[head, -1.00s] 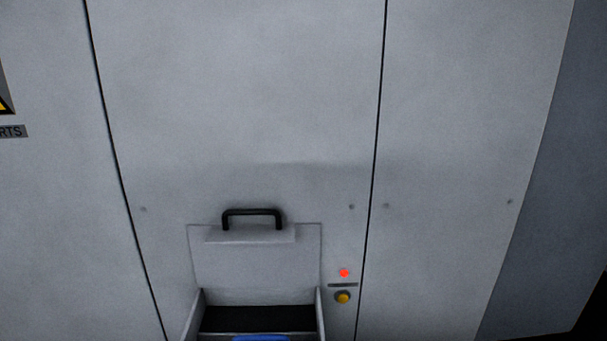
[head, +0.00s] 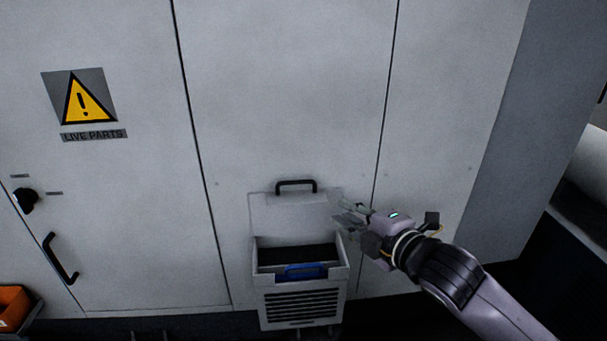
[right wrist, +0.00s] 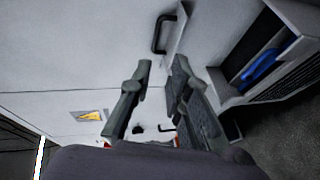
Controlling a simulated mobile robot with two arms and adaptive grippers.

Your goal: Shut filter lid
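The filter lid (head: 272,215) is a light grey panel standing raised against the cabinet, with a black handle (head: 296,183) at its top edge. Below it the filter box (head: 300,303) is open at the top, with a louvred front. A blue-handled part (head: 306,271) lies inside on a dark surface. My right gripper (head: 343,213) is just right of the lid. In the right wrist view its fingers (right wrist: 158,85) are apart with nothing between them, and the lid's black handle (right wrist: 160,34) is beyond them. My left gripper is not in view.
Tall grey cabinet doors (head: 280,90) stand behind the box. A yellow warning sign (head: 83,99), a black knob (head: 25,201) and a black door handle (head: 61,258) are at left. An orange bin (head: 14,305) is at lower left. Floor right of the box is dark.

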